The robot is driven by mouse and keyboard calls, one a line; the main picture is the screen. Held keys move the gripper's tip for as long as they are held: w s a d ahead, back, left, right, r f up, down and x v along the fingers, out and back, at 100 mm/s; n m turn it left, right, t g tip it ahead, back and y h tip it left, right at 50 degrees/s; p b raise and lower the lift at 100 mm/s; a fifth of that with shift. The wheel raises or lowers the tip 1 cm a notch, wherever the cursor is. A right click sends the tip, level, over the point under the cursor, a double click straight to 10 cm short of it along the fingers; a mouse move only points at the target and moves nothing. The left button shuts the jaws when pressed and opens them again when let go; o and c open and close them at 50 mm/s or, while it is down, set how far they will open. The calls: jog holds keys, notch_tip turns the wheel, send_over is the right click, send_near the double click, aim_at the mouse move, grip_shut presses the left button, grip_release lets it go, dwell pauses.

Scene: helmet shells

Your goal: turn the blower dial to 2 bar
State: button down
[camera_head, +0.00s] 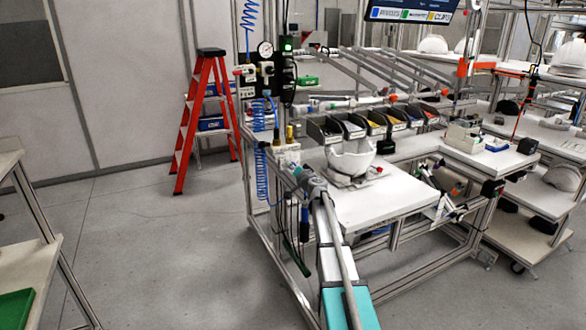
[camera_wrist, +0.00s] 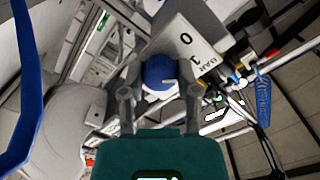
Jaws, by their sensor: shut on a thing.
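In the wrist view, the blower dial (camera_wrist: 160,76) is a round blue and white knob between my gripper's fingers. My gripper (camera_wrist: 161,88) is shut on it, one grey finger on each side. A grey-white plate (camera_wrist: 194,42) beside the knob carries the marks 0, 1 and BAR. I see no 2 mark, and where the dial points cannot be made out. In the head view, my gripper (camera_head: 309,182) is at the left front corner of the white workbench (camera_head: 385,200), and the dial cannot be made out there.
A white helmet shell (camera_head: 350,160) sits on the bench, with several dark bins (camera_head: 352,126) behind it. Blue coiled hoses hang at the left post, one (camera_head: 261,170) near my gripper. A red ladder (camera_head: 190,130) stands behind.

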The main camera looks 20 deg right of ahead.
jog(key=shift+m, duration=0.5)
jog(key=m, duration=0.3)
jog(key=shift+m, duration=2.4)
jog(key=shift+c, duration=1.7)
grip_release()
jog(key=shift+s, duration=0.15)
jog(key=s, duration=1.1)
jog(key=shift+s+d, duration=0.2)
jog(key=shift+s, duration=0.15)
